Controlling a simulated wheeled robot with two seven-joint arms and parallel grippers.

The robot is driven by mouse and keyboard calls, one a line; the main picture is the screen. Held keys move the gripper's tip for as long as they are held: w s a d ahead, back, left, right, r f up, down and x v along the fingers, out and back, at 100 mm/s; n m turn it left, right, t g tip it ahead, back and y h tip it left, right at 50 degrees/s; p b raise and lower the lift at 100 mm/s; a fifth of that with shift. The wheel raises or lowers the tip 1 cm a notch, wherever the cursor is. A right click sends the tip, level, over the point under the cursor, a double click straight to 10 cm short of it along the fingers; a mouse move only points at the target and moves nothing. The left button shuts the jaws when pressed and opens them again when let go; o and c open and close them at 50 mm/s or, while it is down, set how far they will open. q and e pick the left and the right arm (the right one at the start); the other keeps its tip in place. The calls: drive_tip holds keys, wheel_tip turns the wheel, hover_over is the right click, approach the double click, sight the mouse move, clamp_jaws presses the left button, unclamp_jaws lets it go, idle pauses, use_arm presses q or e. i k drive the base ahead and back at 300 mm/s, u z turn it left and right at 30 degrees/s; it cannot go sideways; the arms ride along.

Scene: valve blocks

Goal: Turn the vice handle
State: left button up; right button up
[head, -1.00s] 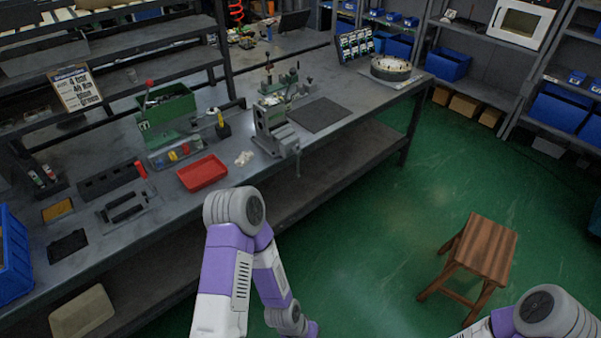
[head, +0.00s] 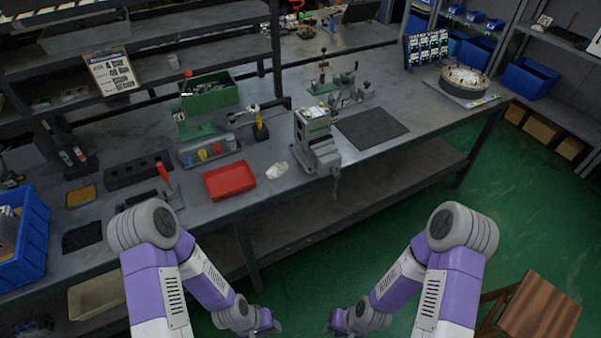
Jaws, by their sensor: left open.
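The grey vice (head: 315,142) stands at the front edge of the workbench, near the middle of the head view. Its handle (head: 336,182) hangs at the vice's front, over the bench edge, and is small and dark. My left gripper (head: 270,326) is low in the picture, in front of the bench and well below the vice. It is open and apart from everything. My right gripper (head: 334,327) is also low, to the right of the left one and apart from the vice. Its fingers are too small and dark to read.
A red tray (head: 230,181) and a crumpled white cloth (head: 277,170) lie left of the vice on the workbench (head: 300,204). A dark mat (head: 371,128) lies right of it. A wooden stool (head: 540,308) stands at lower right. Green floor is clear before the bench.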

sight(334, 170)
drive_tip(key=z, duration=0.15)
drive_tip(key=i, duration=1)
drive_tip(key=z, duration=0.65)
